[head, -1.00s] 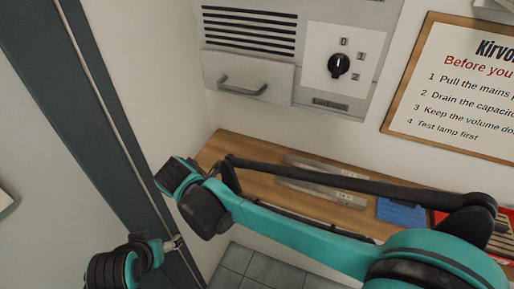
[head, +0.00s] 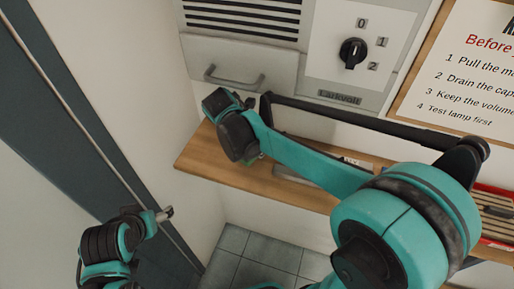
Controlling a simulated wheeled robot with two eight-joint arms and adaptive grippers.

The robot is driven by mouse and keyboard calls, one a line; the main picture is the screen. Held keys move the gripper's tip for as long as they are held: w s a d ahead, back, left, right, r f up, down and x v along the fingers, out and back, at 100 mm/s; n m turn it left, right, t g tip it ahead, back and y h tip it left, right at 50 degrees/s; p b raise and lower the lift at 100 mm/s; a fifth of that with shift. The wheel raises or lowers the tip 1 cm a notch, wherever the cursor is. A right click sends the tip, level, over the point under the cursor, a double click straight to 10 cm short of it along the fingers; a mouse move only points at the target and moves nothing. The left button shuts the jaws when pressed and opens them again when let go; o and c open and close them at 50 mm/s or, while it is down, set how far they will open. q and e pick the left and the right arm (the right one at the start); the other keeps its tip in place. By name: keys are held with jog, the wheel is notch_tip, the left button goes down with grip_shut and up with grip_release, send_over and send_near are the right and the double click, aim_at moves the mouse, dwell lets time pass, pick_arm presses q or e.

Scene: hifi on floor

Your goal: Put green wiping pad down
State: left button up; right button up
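My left gripper (head: 166,214) is at the lower left, in front of the dark door frame and apart from the shelf. Its small metallic tip shows, but not whether it is open.
A grey wall unit (head: 290,70) with vents, a handle (head: 234,78) and a rotary knob (head: 353,53) is above the shelf. A metal strip (head: 293,176) lies on the shelf, partly covered by my arm. A red tray (head: 497,190) is at right. A notice board (head: 455,80) hangs at upper right.

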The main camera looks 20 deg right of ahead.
jog(key=shift+w+d, duration=0.65)
jog(key=shift+d, duration=0.25)
jog(key=shift+w+d+f, duration=0.2)
jog(key=shift+d+f, duration=0.05)
jog(key=shift+d, duration=0.05)
notch_tip(320, 180, down, 3)
jog(key=shift+f+b, duration=0.1)
jog(key=shift+b, duration=0.25)
jog(key=shift+a, duration=0.1)
jog(key=shift+s, duration=0.1)
jog(key=o, duration=1.1)
jog(key=shift+f, duration=0.1)
